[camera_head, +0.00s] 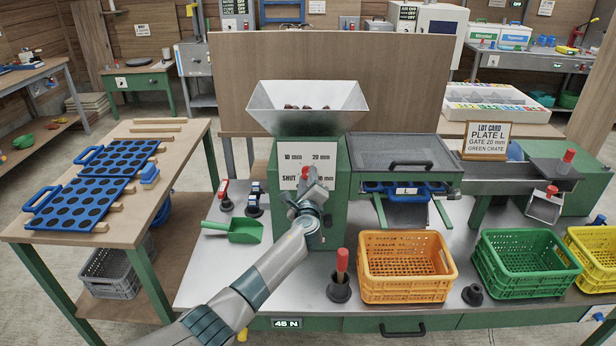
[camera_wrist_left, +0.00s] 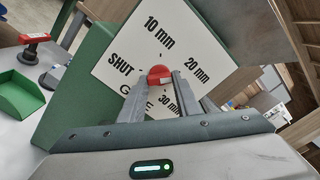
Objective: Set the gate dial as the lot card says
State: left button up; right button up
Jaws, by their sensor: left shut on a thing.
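The gate dial's white plate (camera_head: 290,172) is on the green machine's front, marked SHUT, 10 mm, 20 mm and 30 mm; it also shows in the left wrist view (camera_wrist_left: 112,58). Its red knob (camera_wrist_left: 159,73) is between my left gripper's fingers (camera_wrist_left: 158,88), which are shut on it. In the head view my left gripper (camera_head: 308,187) covers part of the plate. I cannot tell which mark the knob points at. The lot card (camera_head: 487,141) reads PLATE L, GATE 20 mm, GREEN CRATE. My right gripper is not in view.
The steel hopper (camera_head: 308,118) above the dial holds chestnuts. An orange crate (camera_head: 405,268), a green crate (camera_head: 525,264) and a yellow crate (camera_head: 595,255) stand along the front. A green scoop (camera_head: 240,231) and a red-handled tool (camera_head: 341,275) are near my left arm. Blue perforated plates (camera_head: 80,203) lie on the left table.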

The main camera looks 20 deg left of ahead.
pick_arm(q)
jog(key=shift+f, duration=0.1)
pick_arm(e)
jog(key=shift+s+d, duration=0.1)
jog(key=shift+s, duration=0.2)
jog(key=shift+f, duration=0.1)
pick_arm(q)
jog(key=o, duration=1)
jog(key=shift+o, duration=0.2)
jog(key=shift+s, duration=0.15)
jog(key=v, duration=1.7)
jog(key=shift+b, duration=0.4)
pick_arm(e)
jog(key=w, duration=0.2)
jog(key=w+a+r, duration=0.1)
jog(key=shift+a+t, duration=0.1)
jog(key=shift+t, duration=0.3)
pick_arm(q)
jog(key=shift+d, duration=0.1)
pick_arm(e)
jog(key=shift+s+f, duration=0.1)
